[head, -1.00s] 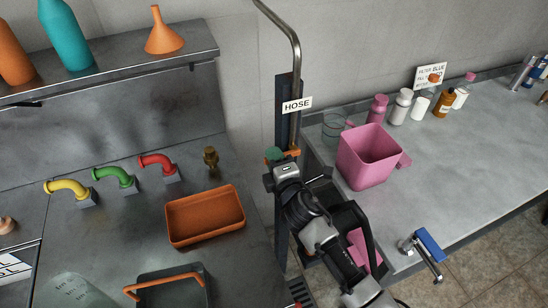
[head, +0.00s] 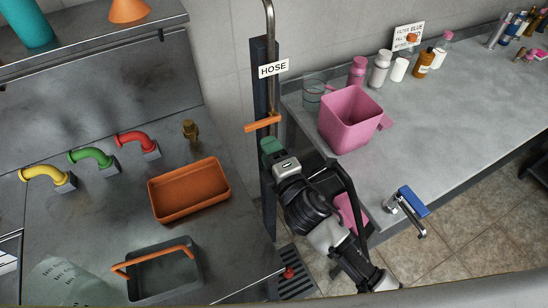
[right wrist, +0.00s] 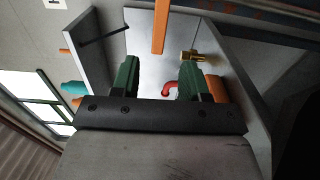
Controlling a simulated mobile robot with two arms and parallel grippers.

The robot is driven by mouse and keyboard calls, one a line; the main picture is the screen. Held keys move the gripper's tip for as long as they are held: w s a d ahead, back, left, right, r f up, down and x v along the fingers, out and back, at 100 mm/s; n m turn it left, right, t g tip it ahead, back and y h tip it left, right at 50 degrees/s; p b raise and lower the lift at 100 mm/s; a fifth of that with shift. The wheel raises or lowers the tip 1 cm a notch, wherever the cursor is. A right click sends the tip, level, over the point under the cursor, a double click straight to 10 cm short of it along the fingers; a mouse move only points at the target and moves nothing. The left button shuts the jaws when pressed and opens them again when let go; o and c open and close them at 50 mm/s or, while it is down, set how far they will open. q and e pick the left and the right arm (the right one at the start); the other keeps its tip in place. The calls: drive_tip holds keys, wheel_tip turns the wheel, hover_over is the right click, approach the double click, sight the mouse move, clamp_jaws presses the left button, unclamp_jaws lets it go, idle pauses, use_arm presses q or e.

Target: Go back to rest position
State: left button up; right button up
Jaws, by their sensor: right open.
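My right gripper (head: 271,148) is in front of the post under the HOSE sign (head: 273,69). Its green fingers are just below the orange lever (head: 262,123) on that post, apart from it. In the right wrist view the two green fingers (right wrist: 157,78) stand wide apart with nothing held between them. An orange bar (right wrist: 160,28), which looks like the lever, stands beyond them. My left gripper is not in view.
A pink jug (head: 346,125) and several bottles stand on the right counter, with a blue-handled tap (head: 413,200) at its front edge. On the left bench are an orange tray (head: 185,215), a grey orange-handled tray (head: 196,278) and coloured pipes. The right counter's middle is clear.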

drive_tip(key=shift+v, duration=1.05)
